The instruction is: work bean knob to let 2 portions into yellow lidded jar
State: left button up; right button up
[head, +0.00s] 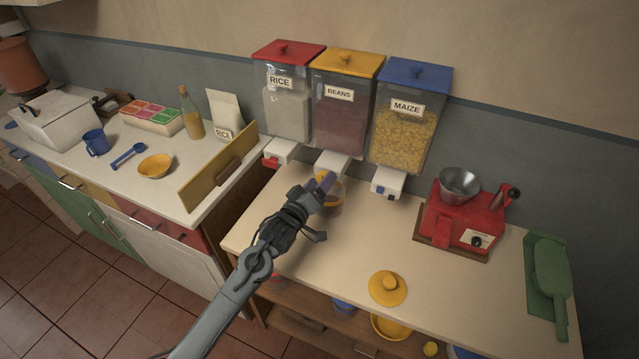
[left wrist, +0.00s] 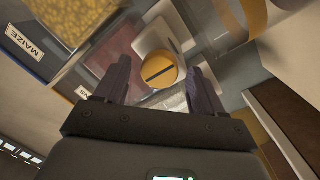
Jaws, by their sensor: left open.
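The beans dispenser (head: 340,115) has a yellow lid and stands between the rice and maize dispensers. Its round yellow knob shows in the left wrist view (left wrist: 158,72), with a dark slot across its face. My left gripper (head: 322,186) is open at the front of the beans spout, one finger on either side of the knob; contact cannot be told. A clear jar with a yellow rim (head: 334,207) stands open under the spout, partly hidden by my gripper. Its yellow lid (head: 387,289) lies on the counter nearer the front. My right gripper is not in view.
The rice dispenser (head: 287,105) and maize dispenser (head: 404,130) flank the beans closely. A red grinder (head: 460,222) with a metal bowl and a green scoop (head: 549,268) are at the right. An upright yellow board (head: 218,172) edges the left counter. The front middle counter is mostly clear.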

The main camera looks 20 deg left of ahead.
pick_arm(q)
jog(key=shift+w, duration=0.2)
jog(key=c, duration=1.1)
jog(key=shift+o, duration=0.2)
jog(key=shift+r, duration=0.1)
